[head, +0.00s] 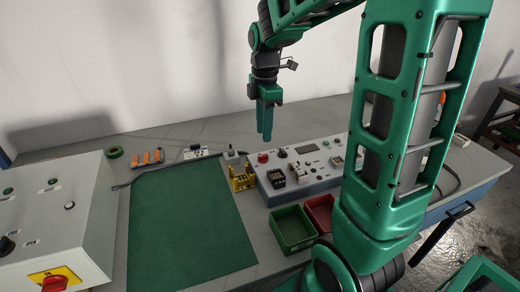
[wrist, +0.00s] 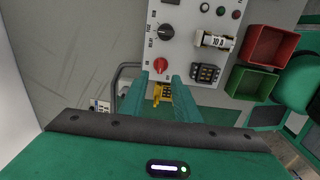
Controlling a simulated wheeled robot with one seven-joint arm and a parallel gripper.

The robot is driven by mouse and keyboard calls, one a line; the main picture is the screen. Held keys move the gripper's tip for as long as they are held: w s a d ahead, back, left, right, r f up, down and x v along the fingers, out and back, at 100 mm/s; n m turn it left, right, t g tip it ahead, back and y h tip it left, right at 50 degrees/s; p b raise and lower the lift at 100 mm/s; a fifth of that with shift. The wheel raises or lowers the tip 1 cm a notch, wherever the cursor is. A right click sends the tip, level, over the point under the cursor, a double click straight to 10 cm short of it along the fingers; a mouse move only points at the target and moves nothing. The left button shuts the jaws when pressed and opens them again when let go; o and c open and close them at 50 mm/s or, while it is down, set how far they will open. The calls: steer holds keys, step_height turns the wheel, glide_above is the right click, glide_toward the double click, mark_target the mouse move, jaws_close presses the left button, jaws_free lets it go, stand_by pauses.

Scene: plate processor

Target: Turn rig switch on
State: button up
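The grey test rig box (head: 318,172) stands on the table to the right of the green mat. On its panel are a red rotary knob (head: 263,157) and a black knob (head: 282,153). In the wrist view the red knob (wrist: 160,64) sits just beyond the fingertips, with the black knob (wrist: 165,32) farther up the panel. I cannot read the red knob's on or off position. My gripper (head: 264,138) hangs pointing down above the table near the rig's left end. In the wrist view its fingers (wrist: 162,82) are apart, with nothing held between them.
A control cabinet (head: 35,215) with a red switch on a yellow plate (head: 56,281) stands at left. The green mat (head: 185,225) is clear. A yellow holder (head: 241,178), a green bin (head: 293,229) and a red bin (head: 320,212) stand near the rig.

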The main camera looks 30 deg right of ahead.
mark_target(263, 158)
step_height(263, 158, down, 8)
steer(key=shift+a+f, duration=0.1)
steer(key=shift+c, duration=0.6)
jaws_close()
